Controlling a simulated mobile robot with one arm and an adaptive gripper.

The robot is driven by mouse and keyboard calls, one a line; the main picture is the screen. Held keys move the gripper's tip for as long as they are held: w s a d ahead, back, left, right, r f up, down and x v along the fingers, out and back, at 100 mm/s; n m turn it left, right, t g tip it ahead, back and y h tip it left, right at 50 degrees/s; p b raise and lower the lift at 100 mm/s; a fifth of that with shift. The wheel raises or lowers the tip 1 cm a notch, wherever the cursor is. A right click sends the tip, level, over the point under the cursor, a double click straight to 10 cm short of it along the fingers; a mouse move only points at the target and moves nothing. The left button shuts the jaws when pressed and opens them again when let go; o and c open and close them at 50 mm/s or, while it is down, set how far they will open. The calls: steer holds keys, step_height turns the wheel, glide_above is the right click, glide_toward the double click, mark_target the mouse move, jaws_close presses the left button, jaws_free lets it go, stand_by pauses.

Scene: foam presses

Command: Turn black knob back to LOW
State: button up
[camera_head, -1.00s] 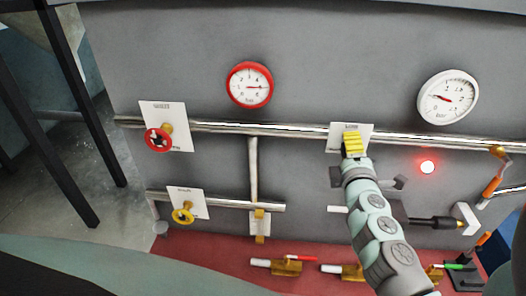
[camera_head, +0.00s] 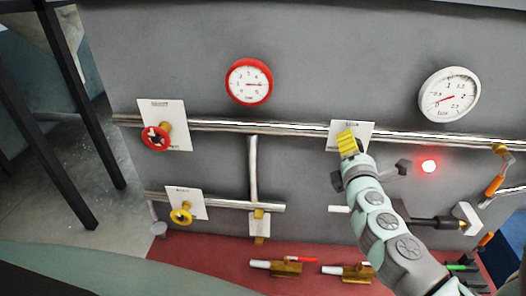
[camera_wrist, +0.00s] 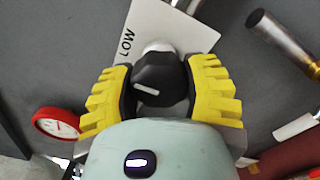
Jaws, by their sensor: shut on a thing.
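The black knob (camera_wrist: 160,78) sits in front of a white plate (camera_wrist: 175,28) on the grey panel. The plate bears the word LOW (camera_wrist: 127,42); a short white mark shows on the knob's face. My gripper (camera_wrist: 161,86) has its yellow ridged fingers on both sides of the knob, shut on it. In the head view my gripper (camera_head: 348,143) is at the plate (camera_head: 365,131) right of centre and hides the knob. LOW reads to the left of the knob in the wrist view; the white mark does not clearly point at it.
A red handwheel (camera_head: 155,138) and a yellow handwheel (camera_head: 181,214) are on the left. A red-rimmed gauge (camera_head: 249,82) and a white gauge (camera_head: 449,95) are above the pipe (camera_head: 280,128). A red light (camera_head: 429,166) glows right of my arm.

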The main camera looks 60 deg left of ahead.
steer(key=o, duration=1.2)
steer(key=shift+d, duration=0.1)
steer(key=v, duration=1.1)
steer(key=shift+s+d, duration=0.25)
steer(key=shift+s, duration=0.1)
